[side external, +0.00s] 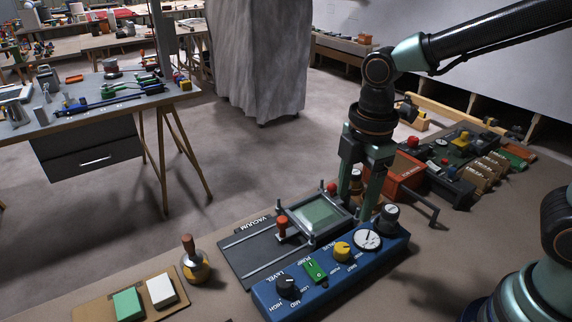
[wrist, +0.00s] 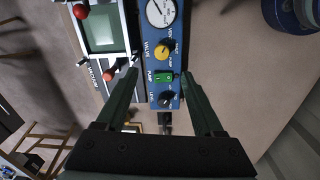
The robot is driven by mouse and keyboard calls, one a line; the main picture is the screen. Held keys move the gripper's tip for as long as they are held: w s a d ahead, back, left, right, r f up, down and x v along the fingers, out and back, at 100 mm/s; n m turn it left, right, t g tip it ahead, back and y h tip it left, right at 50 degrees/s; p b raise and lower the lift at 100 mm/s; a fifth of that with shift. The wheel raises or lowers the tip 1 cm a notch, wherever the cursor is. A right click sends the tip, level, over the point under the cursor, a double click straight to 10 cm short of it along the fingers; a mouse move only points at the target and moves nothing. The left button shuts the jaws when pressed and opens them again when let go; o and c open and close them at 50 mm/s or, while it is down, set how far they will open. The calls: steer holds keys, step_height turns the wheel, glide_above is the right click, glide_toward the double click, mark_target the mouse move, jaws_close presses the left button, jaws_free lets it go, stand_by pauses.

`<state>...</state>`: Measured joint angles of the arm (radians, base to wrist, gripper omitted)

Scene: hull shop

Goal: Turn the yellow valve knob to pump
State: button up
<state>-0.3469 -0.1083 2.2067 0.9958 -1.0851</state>
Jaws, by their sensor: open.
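The yellow valve knob (side external: 343,251) sits on a blue control panel (side external: 330,278), between a round white gauge (side external: 367,239) and a green rocker switch (side external: 315,271). In the wrist view the knob (wrist: 167,48) lies just beyond my fingertips, with nothing in the grip. The label VALVE and small position words stand around it; its pointer is too small to read. My gripper (side external: 358,210) is open and points down over the panel, apart from the knob. In the wrist view its fingertips (wrist: 158,74) straddle the area by the green switch (wrist: 164,77).
A black level knob (side external: 288,286) and a dark knob (side external: 385,218) are at the panel's ends. A vacuum plate (side external: 262,252) with a framed window and red-topped clamps adjoins the panel. A wooden-handled tool (side external: 194,262) stands left. Bare bench lies in front of the panel.

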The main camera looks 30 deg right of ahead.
mark_target(343, 247)
steer(key=shift+n, duration=0.5)
steer(key=f, duration=1.2)
steer(key=shift+w+a+f, duration=0.1)
steer(key=shift+a+f, duration=0.2)
steer(key=shift+f, duration=0.05)
jaws_close()
